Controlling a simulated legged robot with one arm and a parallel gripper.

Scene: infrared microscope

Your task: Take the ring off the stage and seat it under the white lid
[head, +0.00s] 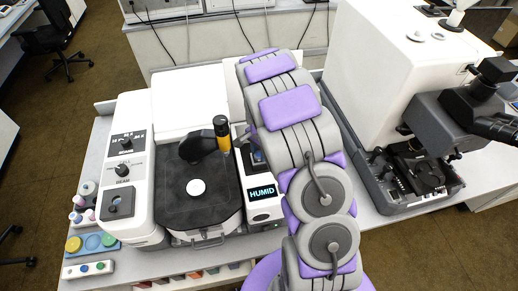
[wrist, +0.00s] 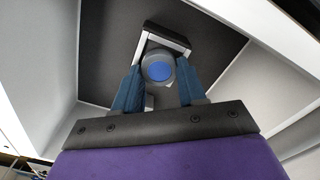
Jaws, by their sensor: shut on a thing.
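My gripper (wrist: 158,78) has blue fingers, shut on a round grey piece with a blue face (wrist: 158,69) in the wrist view. A dark bracket with a pale frame (wrist: 167,35) is just behind that piece. I cannot tell whether the piece is the ring. In the head view my arm hides most of the gripper, near the white unit with the HUMID display (head: 263,192). A white raised panel (head: 190,100) stands behind the dark plate of the left instrument; I cannot tell if it is the white lid.
The dark plate (head: 215,215) carries a pale disc (head: 196,187) and a black and yellow post (head: 221,134). A microscope (head: 450,110) with a dark stage (head: 418,172) stands at the right. Small jars and a tray of coloured discs (head: 92,243) sit at the left edge.

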